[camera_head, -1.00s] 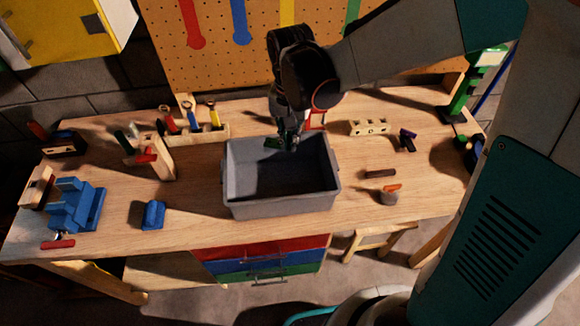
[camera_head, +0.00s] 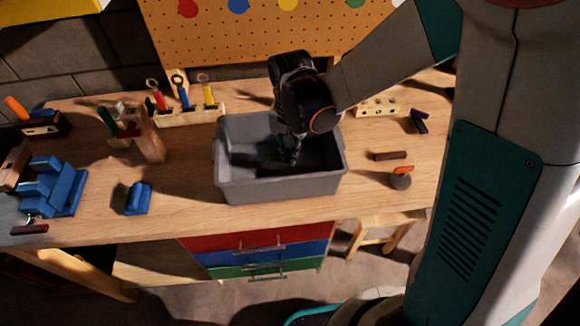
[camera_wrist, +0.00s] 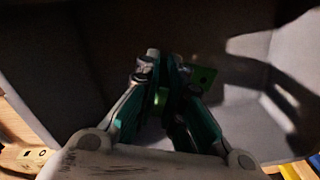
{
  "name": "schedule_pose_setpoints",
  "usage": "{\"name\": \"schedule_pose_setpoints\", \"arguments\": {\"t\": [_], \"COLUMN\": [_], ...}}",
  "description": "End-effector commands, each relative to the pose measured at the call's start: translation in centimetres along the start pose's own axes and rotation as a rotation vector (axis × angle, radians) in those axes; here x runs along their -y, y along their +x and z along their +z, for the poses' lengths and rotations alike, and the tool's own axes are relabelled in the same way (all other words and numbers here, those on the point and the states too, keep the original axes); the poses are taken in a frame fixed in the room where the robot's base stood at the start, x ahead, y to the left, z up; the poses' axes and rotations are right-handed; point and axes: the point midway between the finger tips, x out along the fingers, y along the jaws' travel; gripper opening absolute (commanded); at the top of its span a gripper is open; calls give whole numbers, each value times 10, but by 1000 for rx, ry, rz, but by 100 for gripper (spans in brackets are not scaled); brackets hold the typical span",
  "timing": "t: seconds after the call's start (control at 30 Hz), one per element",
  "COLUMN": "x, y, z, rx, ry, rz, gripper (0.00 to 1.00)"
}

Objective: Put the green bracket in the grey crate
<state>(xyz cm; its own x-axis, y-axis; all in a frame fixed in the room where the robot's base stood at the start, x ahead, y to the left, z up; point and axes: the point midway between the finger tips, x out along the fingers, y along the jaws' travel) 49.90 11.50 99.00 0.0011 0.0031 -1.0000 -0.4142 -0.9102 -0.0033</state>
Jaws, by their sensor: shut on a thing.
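The grey crate (camera_head: 282,188) stands open on the wooden workbench, near its front edge. My gripper (camera_head: 290,160) reaches down inside the crate from above, in the head view. In the wrist view my gripper (camera_wrist: 166,85) is shut on the green bracket (camera_wrist: 203,77), which shows between and just beside the fingertips. The crate's grey walls (camera_wrist: 60,75) surround it there. The bracket is hidden in the dark of the crate in the head view. I cannot tell whether the bracket touches the crate's floor.
A blue vise (camera_head: 55,190) and a blue block (camera_head: 138,198) lie left of the crate. A wooden tool rack (camera_head: 190,115) stands behind it. Bare bench lies between these.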

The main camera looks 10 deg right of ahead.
Motion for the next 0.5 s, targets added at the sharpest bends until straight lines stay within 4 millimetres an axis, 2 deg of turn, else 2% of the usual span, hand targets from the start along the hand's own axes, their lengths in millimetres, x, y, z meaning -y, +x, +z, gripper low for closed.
{"name": "schedule_pose_setpoints", "arguments": {"t": [0.17, 0.4, 0.5], "x": [0, 0, 0], "y": [10, 42, 46], "z": [0, 0, 0], "rx": [0, 0, 0], "ry": [0, 0, 0], "rz": [0, 0, 0], "gripper": [0, 0, 0]}}
